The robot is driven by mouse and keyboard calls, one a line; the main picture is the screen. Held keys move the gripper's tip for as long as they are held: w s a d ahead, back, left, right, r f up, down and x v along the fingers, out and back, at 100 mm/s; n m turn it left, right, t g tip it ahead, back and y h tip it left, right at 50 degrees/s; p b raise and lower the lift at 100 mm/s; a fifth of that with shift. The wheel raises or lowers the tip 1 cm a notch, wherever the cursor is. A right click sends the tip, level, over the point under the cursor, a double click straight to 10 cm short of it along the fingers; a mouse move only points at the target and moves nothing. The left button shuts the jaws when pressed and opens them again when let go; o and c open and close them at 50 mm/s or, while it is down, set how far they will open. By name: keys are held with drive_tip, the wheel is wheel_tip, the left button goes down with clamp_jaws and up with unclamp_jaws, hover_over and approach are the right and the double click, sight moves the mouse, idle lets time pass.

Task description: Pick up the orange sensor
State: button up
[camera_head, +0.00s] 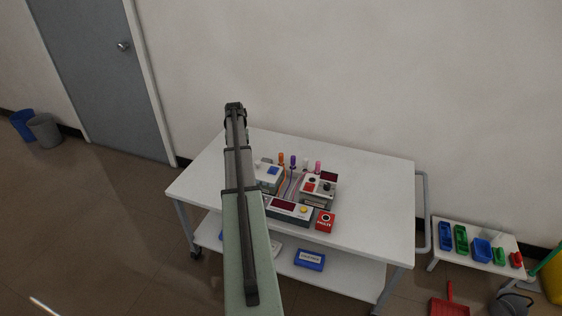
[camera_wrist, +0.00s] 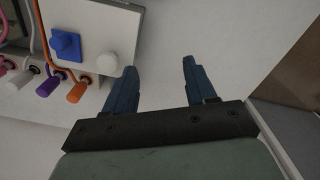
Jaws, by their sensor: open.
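The orange sensor (camera_head: 281,158) stands at the left end of a row of coloured sensors on the white cart, in the head view. In the wrist view the orange sensor (camera_wrist: 78,91) is a short orange cylinder with an orange cable, left of my gripper (camera_wrist: 159,75). My gripper is open, with two blue fingers apart and nothing between them. It is over the cart's white top, to the right of the sensor in the wrist view and apart from it. In the head view my arm hides part of the cart, and the fingertips cannot be made out.
A purple sensor (camera_wrist: 48,86) and a white one (camera_wrist: 20,82) lie beside the orange one. A box with a blue knob (camera_wrist: 66,45) and a white knob (camera_wrist: 107,63) is close to my left finger. A red box (camera_head: 325,221) sits at the cart's front. The cart's right side (camera_head: 375,205) is clear.

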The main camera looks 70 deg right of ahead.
sight(281, 154)
drive_tip(key=s+d+r+m, duration=0.1)
drive_tip(key=s+d+r, duration=0.1)
drive_tip(key=s+d, duration=0.5)
drive_tip(key=s+d+r+m, duration=0.2)
drive_tip(key=s+d+r, duration=0.1)
drive_tip(key=s+d, duration=0.4)
drive_tip(key=f, duration=0.9)
drive_tip(key=shift+a, duration=0.2)
drive_tip(key=shift+s+d+f, duration=0.1)
drive_tip(key=shift+f, duration=1.25)
drive_tip(key=shift+s+f, duration=0.1)
drive_tip(key=shift+f, duration=1.2)
drive_tip(key=shift+c, duration=0.4)
clamp_jaws()
